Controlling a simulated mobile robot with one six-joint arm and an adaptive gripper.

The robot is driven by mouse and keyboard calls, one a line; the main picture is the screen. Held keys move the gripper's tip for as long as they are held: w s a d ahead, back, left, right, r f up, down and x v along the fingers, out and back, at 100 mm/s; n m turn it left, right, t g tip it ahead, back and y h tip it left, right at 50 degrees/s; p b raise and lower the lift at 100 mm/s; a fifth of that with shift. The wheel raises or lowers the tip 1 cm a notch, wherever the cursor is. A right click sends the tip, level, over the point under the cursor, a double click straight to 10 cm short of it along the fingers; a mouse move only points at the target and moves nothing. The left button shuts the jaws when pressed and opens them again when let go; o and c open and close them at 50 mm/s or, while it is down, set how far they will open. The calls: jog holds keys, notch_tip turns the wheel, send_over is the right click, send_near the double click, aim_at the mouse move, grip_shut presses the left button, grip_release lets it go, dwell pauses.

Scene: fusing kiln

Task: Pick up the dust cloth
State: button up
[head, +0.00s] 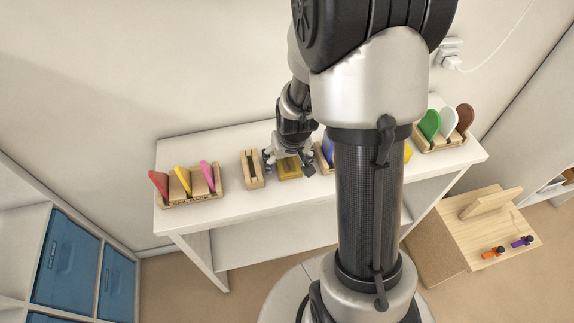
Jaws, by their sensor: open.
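A small mustard-yellow folded piece (290,170), which looks like the dust cloth, lies on the white table (230,146) near its front edge. My gripper (288,161) is open and points down just over it, with one finger to each side of its back part. The gripper hides the back of the cloth. I cannot tell whether the fingers touch it.
A slotted wooden block (252,170) stands close left of the cloth. Another wooden holder (324,160) stands close right, partly behind my arm. Wooden racks with coloured pieces stand at the table's left (192,192) and right (443,140) ends.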

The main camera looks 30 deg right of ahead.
aim_at(287, 162)
jog(key=shift+r, duration=0.1)
jog(key=c, duration=0.9)
jog(key=shift+r, duration=0.1)
notch_tip(287, 162, up, 20)
jog(key=p, duration=0.6)
jog(key=shift+p, duration=0.4)
